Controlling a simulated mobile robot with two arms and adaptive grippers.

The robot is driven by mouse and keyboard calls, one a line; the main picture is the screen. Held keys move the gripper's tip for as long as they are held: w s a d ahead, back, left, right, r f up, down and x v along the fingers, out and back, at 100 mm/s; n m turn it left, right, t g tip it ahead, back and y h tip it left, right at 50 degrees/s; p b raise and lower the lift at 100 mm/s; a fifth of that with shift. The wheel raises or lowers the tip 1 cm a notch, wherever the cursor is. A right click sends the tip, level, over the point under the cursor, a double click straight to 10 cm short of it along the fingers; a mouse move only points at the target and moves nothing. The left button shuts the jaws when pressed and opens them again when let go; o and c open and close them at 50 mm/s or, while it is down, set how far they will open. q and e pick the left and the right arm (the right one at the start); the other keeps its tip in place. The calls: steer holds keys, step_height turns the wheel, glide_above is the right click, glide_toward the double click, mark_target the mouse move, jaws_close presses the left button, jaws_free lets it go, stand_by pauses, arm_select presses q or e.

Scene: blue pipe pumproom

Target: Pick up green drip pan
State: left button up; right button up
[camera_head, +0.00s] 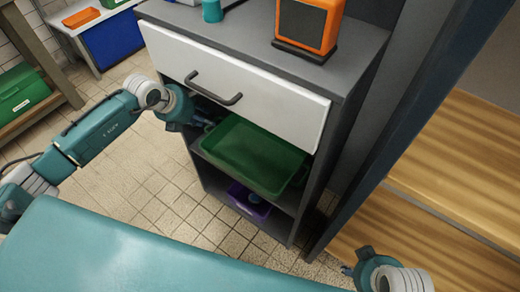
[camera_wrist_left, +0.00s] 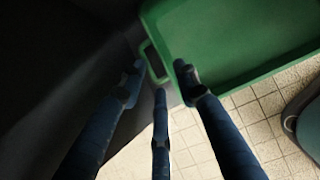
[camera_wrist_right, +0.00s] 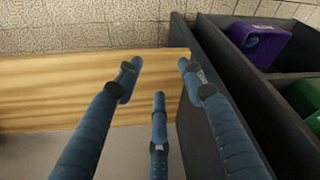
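The green drip pan (camera_head: 252,155) is a shallow rectangular tray on the cabinet's shelf, below the white drawer. In the left wrist view the pan (camera_wrist_left: 235,45) fills the upper right, and its small end handle (camera_wrist_left: 154,62) lies between my fingertips. My left gripper (camera_head: 207,123) is at the pan's left end with its fingers spread; it also shows in the left wrist view (camera_wrist_left: 158,68). I cannot tell whether a finger touches the pan. My right gripper (camera_wrist_right: 157,68) is open and empty beside the cabinet's right side, away from the pan, low in the head view (camera_head: 350,268).
The grey cabinet (camera_head: 305,208) has a white drawer (camera_head: 235,85) with a dark handle above the pan. A purple container (camera_head: 249,203) sits on the lower shelf. An orange device (camera_head: 308,22) stands on top. A wooden surface (camera_head: 450,150) is at right.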

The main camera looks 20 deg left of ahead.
mark_target(219, 126)
arm_select(q)
steer(key=b+x, duration=0.3)
steer(key=x, duration=0.7)
steer(key=shift+w+d+f, duration=0.1)
steer(key=shift+f, duration=0.25)
jaws_close()
arm_select(e)
steer(key=v, duration=0.3)
steer(key=shift+s+r, duration=0.15)
arm_select(q)
steer(key=shift+r, duration=0.15)
